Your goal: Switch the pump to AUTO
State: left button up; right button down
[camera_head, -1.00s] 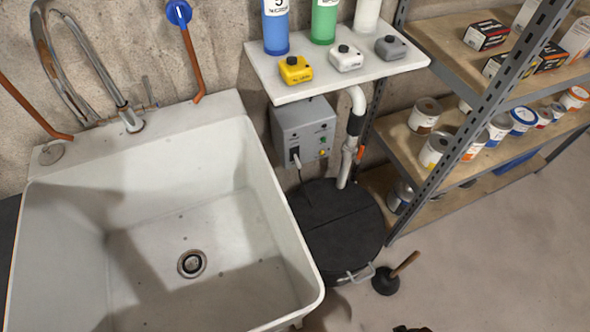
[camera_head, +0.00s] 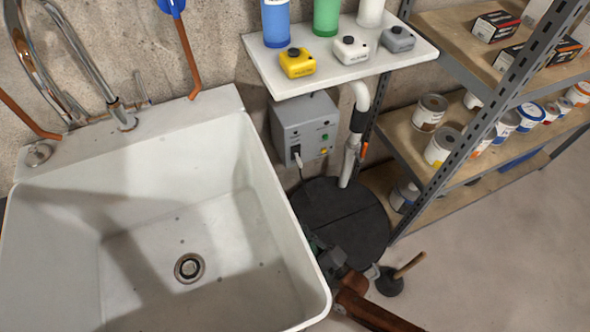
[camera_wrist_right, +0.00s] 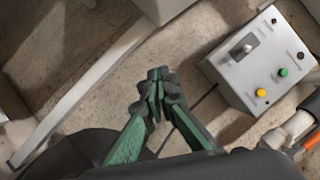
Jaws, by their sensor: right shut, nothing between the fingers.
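The pump control box (camera_head: 305,129) is a grey box on the wall under the white shelf. Its front has a lever switch, a green button and a yellow button. In the right wrist view the box (camera_wrist_right: 247,85) is at the upper right, with the switch (camera_wrist_right: 242,48) on its left part. My right gripper (camera_head: 318,243) is low over the black round lid, below the box. In its wrist view the gripper (camera_wrist_right: 158,76) is shut and empty, apart from the box and to its left. The switch's labels are too small to read. My left gripper is not in view.
The white sink (camera_head: 262,190) fills the left, its rim close to my right gripper. The black lid (camera_head: 350,215) and a pipe (camera_head: 357,125) lie below and beside the box. A shelf (camera_head: 345,65) with bottles overhangs it. A plunger (camera_head: 390,281) stands on the floor.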

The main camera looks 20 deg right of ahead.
aim_at(298, 159)
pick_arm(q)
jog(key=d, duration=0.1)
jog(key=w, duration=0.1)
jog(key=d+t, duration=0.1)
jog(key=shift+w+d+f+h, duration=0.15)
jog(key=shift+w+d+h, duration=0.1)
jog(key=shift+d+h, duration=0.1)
pick_arm(e)
jog(key=w+d+r+m+t+h, duration=0.3)
jog(key=w+d+r+m+t, duration=0.1)
jog(key=d+r+m, duration=0.3)
jog(key=shift+w+d+r+m+t, duration=0.25)
jog(key=shift+d+r+m+t, duration=0.3)
jog(key=shift+t, duration=0.35)
jog(key=shift+f, duration=0.1)
pick_arm(q)
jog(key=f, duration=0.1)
jog(key=b, duration=0.1)
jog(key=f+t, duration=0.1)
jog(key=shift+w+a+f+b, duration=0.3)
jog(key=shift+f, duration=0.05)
pick_arm(e)
jog(key=x, duration=1)
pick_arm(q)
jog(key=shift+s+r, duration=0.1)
